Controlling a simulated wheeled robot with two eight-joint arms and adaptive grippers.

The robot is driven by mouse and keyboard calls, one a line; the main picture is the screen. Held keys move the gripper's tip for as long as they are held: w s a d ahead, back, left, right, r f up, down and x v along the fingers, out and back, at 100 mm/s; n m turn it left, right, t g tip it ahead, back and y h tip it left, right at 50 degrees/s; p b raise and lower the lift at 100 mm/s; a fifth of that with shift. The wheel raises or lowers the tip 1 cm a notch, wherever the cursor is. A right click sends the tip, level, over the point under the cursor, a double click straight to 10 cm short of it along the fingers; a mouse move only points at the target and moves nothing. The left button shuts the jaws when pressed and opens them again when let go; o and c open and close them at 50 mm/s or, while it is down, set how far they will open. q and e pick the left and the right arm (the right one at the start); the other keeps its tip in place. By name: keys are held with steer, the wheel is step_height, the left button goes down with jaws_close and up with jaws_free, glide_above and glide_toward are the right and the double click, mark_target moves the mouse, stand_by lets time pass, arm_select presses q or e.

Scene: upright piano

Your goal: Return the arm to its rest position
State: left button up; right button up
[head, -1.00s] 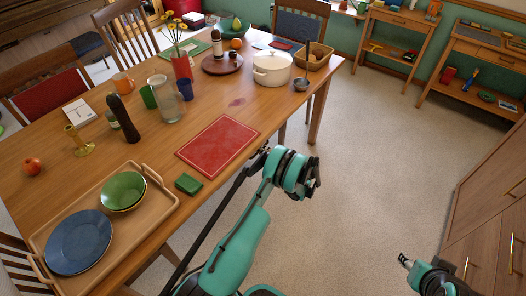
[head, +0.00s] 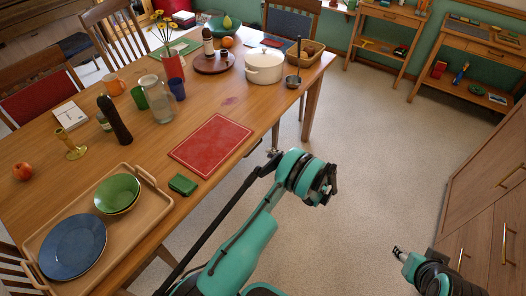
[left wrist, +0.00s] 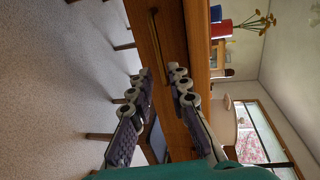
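My left arm rises from the bottom of the head view, and its gripper (head: 329,186) hangs over the floor, to the right of the table's near edge. In the left wrist view the fingers of the left gripper (left wrist: 160,76) stand apart with nothing held between them. My right gripper (head: 399,252) shows small at the lower right of the head view, over the floor near the wooden cabinet. Its finger opening is too small to tell, and I see no object in it.
The wooden table (head: 225,103) holds a red mat (head: 210,144), a tray (head: 155,207) with a blue plate (head: 72,248) and green bowl (head: 117,193), and a white pot (head: 264,67). A wooden cabinet (head: 482,205) stands right. The floor (head: 375,140) between is clear.

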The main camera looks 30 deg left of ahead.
arm_select(q)
steer(key=shift+v, duration=0.8)
step_height(320, 180, up, 11)
steer(key=m+t+h, duration=0.1)
steer(key=h, duration=0.3)
steer(key=s+d+r+t+h, duration=0.1)
steer(key=s+d+r+h, duration=0.25)
steer(key=s+r, duration=0.4)
steer(key=s+d+r+n+t+h, duration=0.1)
steer(key=s+d+h, duration=0.3)
steer(key=s, duration=0.6)
steer(key=s+d+r+t+h, duration=0.2)
steer(key=s+d+r+h, duration=0.2)
steer(key=s+d, duration=0.3)
steer(key=s, duration=0.3)
steer(key=shift+s+n+t, duration=0.4)
